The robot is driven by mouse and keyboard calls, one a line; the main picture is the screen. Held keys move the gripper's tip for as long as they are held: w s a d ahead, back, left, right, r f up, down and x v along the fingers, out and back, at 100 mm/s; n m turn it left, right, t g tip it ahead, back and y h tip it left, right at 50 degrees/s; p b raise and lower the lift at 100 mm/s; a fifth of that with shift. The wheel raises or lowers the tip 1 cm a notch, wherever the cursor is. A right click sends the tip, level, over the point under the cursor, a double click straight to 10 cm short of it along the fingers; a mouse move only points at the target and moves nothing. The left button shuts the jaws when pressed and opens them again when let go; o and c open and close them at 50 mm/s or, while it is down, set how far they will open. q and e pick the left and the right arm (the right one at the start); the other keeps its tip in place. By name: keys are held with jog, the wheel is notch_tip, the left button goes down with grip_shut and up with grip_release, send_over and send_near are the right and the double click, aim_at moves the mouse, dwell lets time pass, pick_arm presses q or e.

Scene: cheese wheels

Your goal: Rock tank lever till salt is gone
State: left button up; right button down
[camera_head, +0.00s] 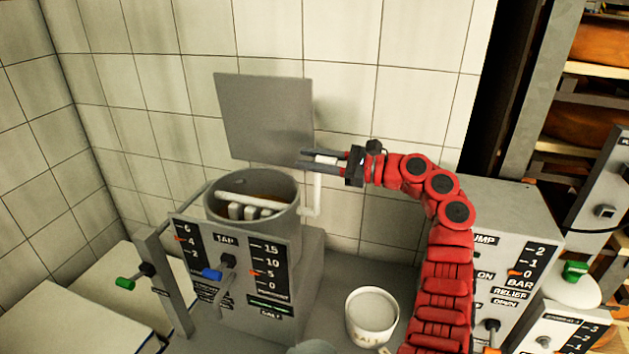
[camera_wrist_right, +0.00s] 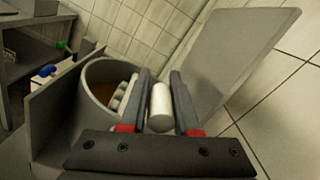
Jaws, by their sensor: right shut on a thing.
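The grey round tank (camera_head: 288,222) stands left of centre in the head view, with a white paddle (camera_head: 245,201) across its mouth and brown liquid inside. It also shows in the right wrist view (camera_wrist_right: 90,98). A white lever (camera_head: 318,192) rises upright at the tank's right side. My right gripper (camera_head: 322,162) is shut on the lever's white top grip (camera_wrist_right: 160,107), which lies between the fingers in the right wrist view. A white tub (camera_head: 372,318) labelled as salt stands on the grey bench, with pale content inside. My left gripper is not in view.
A flat grey panel (camera_head: 265,118) stands behind the tank, close to the gripper. The tank's front has gauges and a blue tap handle (camera_head: 212,273). A grey pump box (camera_head: 510,225) stands right of my right arm. A green-handled post (camera_head: 160,275) is at left.

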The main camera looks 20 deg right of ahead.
jog(key=s+a+f+n+b, duration=0.1)
jog(key=s+a+n+b, duration=0.3)
jog(key=b, duration=0.6)
jog(key=shift+s+f+n, duration=0.3)
jog(key=shift+s+n, duration=0.65)
jog(key=shift+n, duration=0.05)
jog(key=c, duration=0.7)
grip_release()
jog(key=b+v, duration=0.2)
jog(key=v, duration=1.5)
jog(key=shift+s+d, duration=0.2)
jog(key=shift+s, duration=0.05)
